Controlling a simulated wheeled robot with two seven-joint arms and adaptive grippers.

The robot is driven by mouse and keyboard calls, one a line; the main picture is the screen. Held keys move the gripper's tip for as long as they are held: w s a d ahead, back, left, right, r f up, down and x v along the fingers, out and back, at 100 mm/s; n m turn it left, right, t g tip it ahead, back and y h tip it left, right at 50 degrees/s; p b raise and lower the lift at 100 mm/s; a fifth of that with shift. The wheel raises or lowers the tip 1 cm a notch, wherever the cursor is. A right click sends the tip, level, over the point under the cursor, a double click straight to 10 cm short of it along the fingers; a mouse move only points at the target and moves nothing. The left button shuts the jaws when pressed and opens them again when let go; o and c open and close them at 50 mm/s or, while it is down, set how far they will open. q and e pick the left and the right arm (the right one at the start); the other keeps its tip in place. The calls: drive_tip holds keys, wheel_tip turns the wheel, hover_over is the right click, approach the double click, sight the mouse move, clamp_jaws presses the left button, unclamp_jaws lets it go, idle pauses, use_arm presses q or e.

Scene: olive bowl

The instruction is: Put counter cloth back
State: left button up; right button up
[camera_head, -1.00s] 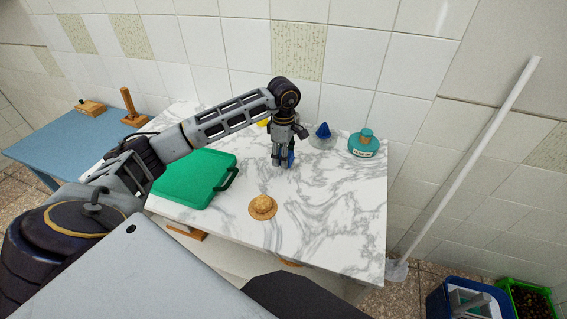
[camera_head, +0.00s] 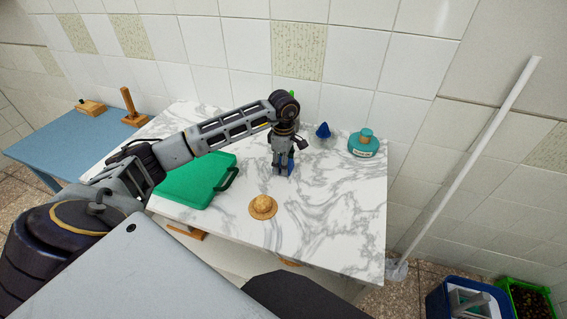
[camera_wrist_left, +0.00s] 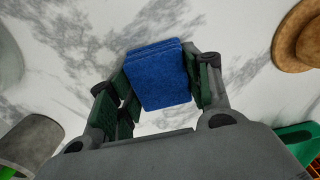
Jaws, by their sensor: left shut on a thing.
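My left gripper (camera_head: 283,171) is over the middle of the marble counter (camera_head: 330,225), pointing down. It is shut on a folded blue cloth (camera_head: 291,162), which is partly hidden behind the fingers in the head view. In the left wrist view the cloth (camera_wrist_left: 158,75) sits between the two fingers of my left gripper (camera_wrist_left: 160,88) as a layered pad. Marble lies beyond it; I cannot tell whether the cloth touches it. My right gripper is not in view.
A straw hat-shaped object (camera_head: 263,207) lies in front of the gripper. The counter's right front is clear.

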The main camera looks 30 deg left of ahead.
use_arm(q)
drive_tip(key=shift+f, duration=0.1)
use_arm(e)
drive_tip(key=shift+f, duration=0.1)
use_arm(q)
drive_tip(key=o, duration=1)
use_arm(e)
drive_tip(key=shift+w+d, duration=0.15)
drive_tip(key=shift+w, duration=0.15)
use_arm(q)
wheel_tip(320, 180, up, 12)
drive_tip(key=shift+b, duration=0.35)
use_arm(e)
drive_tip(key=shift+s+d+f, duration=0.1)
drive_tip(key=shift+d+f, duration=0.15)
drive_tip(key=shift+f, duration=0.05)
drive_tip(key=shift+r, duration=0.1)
